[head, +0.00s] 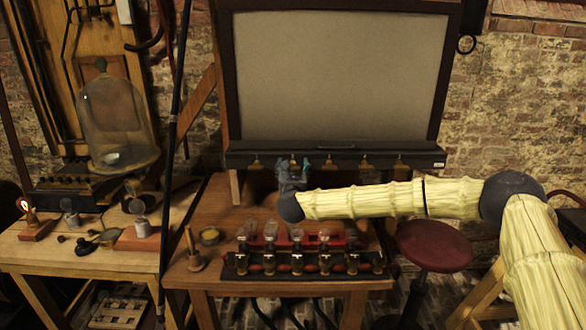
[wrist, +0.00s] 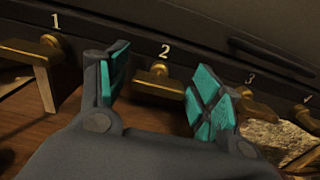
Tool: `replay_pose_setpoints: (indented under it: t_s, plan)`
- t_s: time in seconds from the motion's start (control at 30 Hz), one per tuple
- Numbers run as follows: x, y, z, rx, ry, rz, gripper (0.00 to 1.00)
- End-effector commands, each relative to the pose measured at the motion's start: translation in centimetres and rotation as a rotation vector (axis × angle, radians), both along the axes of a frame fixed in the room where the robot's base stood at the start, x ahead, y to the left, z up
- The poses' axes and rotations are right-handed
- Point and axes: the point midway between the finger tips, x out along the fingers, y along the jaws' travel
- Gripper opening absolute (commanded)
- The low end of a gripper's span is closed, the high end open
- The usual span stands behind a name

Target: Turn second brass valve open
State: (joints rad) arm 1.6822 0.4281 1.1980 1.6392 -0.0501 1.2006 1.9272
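The second brass valve (wrist: 157,84) sits under the number 2 on the dark front rail in the wrist view. My gripper (wrist: 168,88) is open, with one teal-padded finger on each side of the valve. I see no clear contact; the gap in depth is hard to judge. In the head view my gripper (head: 292,172) is at the rail below the grey screen and largely hides the second valve.
Valve 1 (wrist: 33,51) is left of my gripper, and valve 3 (wrist: 255,108) is close to the right finger. The rail (head: 330,150) runs above a wooden table with a row of jars (head: 297,262). A red stool (head: 434,246) stands at the right.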

Motion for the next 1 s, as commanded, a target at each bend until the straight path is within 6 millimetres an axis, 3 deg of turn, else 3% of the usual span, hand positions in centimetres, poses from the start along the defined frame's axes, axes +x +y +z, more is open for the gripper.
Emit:
replay_pose_setpoints:
  t_s: [0.03,0.2,0.57,1.0]
  plan:
    - [-0.01,0.0,-0.01,0.0,0.0,0.0,0.51]
    - [-0.01,0.0,-0.02,0.0,0.0,0.0,0.22]
    - [-0.02,0.02,-0.12,-0.039,-0.001,0.0,0.22]
    - [-0.04,0.06,-0.38,-0.356,-0.003,0.001,0.22]
